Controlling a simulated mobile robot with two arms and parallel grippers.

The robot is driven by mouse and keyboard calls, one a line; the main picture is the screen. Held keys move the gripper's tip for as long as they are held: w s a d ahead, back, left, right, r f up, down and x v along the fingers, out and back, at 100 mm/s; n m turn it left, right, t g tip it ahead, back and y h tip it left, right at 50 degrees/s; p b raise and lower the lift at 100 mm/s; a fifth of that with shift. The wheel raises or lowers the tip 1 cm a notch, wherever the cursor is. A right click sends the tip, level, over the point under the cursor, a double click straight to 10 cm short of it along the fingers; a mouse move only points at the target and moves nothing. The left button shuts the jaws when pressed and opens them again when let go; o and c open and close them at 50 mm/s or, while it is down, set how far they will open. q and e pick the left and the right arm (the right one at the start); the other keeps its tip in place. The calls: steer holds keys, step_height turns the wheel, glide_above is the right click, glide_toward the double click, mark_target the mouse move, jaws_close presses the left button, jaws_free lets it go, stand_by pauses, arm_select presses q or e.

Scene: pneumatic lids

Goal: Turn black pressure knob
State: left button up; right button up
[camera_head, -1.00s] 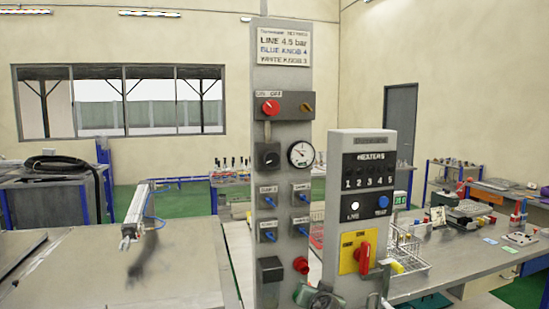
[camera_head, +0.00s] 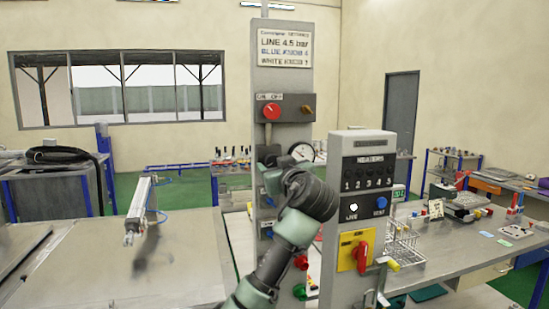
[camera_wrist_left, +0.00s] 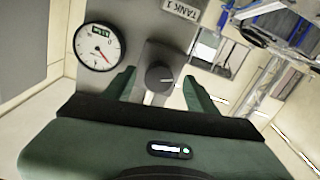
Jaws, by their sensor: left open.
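The black pressure knob (camera_wrist_left: 160,77) sits on a grey square plate in the left wrist view. My left gripper (camera_wrist_left: 160,90) is open, with one finger on either side of the knob; I cannot tell if they touch it. In the head view my left gripper (camera_head: 268,155) is at the panel column (camera_head: 282,75), and my arm hides the knob. A round white pressure gauge (camera_head: 303,151) is partly covered by my wrist; in the left wrist view it (camera_wrist_left: 98,47) shows a red needle. My right gripper is out of view.
A red knob (camera_head: 271,111) on a dark plate is just above my gripper. A sign (camera_head: 284,48) tops the column. The heaters panel (camera_head: 368,168) with a red-and-yellow switch (camera_head: 360,256) stands close to the right of my arm. A metal table (camera_head: 175,265) lies left.

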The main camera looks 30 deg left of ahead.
arm_select(q)
steer(key=shift+w+a, duration=0.4)
steer(key=shift+a, duration=0.05)
steer(key=shift+w, duration=0.1)
jaws_close()
steer(key=shift+m, duration=0.3)
